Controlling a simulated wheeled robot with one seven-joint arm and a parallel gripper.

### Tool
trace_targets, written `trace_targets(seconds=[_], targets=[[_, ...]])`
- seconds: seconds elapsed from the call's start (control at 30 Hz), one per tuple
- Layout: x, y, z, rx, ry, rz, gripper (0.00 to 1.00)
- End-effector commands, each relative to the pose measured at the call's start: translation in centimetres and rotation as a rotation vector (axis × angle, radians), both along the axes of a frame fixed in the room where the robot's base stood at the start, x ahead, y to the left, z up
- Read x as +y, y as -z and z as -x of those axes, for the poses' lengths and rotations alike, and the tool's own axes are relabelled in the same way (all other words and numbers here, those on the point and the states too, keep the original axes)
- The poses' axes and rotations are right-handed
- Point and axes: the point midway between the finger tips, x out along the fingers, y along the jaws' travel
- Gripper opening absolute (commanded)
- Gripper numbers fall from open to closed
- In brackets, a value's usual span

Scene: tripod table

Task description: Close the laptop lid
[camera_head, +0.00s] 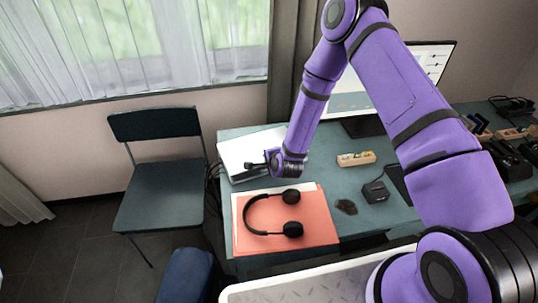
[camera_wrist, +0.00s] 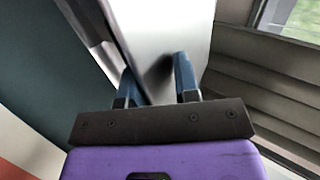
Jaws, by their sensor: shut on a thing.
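The laptop (camera_head: 242,149) is a pale silver panel at the back left of the desk, partly covered by my gripper (camera_head: 256,167). The gripper is at its front right part, with its fingers pointing left. In the wrist view, my gripper (camera_wrist: 155,78) has its two blue fingers on either side of the edge of the pale laptop lid (camera_wrist: 178,28), shut on it. A dark strip runs along the lid's left side. The lid's exact angle and the keyboard cannot be made out.
Black headphones (camera_head: 271,213) lie on a red folder (camera_head: 315,230) in front. A small wooden block (camera_head: 356,158), a dark lump (camera_head: 346,207) and a black box (camera_head: 375,191) lie to the right. A monitor (camera_head: 425,62) stands behind. A chair (camera_head: 163,190) is left of the desk.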

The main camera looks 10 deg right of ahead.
Motion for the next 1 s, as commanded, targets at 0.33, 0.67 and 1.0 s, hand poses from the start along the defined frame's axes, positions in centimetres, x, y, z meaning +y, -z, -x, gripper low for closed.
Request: trace_targets(seconds=[0.33, 0.67, 1.0], targets=[[-0.09, 0.92, 0.01, 0.003, 0.001, 0.003, 0.0], [-0.17, 1.1, 0.09, 0.007, 0.0, 0.004, 0.32], [-0.25, 0.78, -0.14, 0.008, 0.001, 0.005, 0.32]])
